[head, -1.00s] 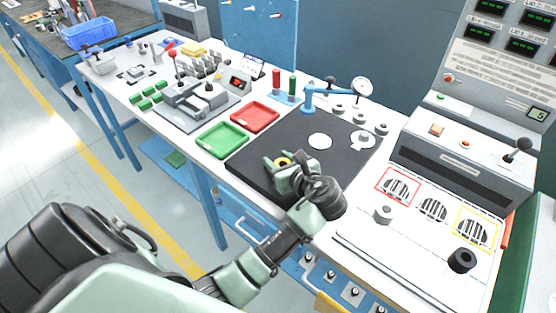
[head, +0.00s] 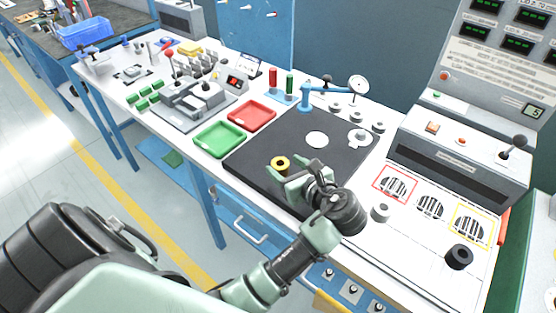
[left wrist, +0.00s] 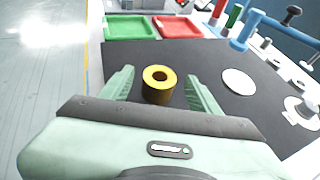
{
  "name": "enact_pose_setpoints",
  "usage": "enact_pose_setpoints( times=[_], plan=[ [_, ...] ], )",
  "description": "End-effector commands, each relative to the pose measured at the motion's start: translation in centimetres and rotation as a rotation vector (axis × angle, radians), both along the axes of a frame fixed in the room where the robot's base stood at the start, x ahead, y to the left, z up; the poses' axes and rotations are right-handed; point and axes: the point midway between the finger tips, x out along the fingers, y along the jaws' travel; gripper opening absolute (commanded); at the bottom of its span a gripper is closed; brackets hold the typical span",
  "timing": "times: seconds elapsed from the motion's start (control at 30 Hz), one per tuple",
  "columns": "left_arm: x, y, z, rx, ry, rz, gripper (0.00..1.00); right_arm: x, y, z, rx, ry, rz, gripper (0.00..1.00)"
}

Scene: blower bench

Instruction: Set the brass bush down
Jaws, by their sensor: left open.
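The brass bush (head: 280,163) is a short yellow ring with a dark bore. It stands upright on the black mat (head: 248,172), near the mat's left side. In the left wrist view the bush (left wrist: 158,86) stands beyond and between my fingers, with gaps on both sides. My left gripper (head: 294,175) is open and empty, just to the right of the bush in the head view. Its two green fingers (left wrist: 160,92) are spread apart in the left wrist view. My right gripper is in neither view.
A green tray (head: 219,152) and a red tray (head: 273,116) lie left of and behind the mat. A white disc (head: 316,139) lies on the mat. A blue gauge stand (head: 305,98) is at the back. Grey and black knobs stand on the right.

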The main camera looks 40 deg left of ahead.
Motion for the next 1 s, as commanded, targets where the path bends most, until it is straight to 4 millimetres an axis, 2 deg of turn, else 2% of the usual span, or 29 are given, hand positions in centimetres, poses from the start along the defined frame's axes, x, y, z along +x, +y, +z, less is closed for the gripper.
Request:
enact_pose_setpoints(
  times=[0.1,0.3,1.0],
  plan=[
    [-1.0,-2.1,0.9,-0.003,-0.001,-0.001,0.62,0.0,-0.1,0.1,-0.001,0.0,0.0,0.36],
    [-2.1,-4.1,1.9,-0.001,0.0,-0.001,0.62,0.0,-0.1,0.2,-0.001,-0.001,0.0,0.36],
    [-2.4,-4.6,2.1,0.001,0.0,0.001,0.62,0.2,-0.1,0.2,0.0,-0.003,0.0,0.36]
  ],
)
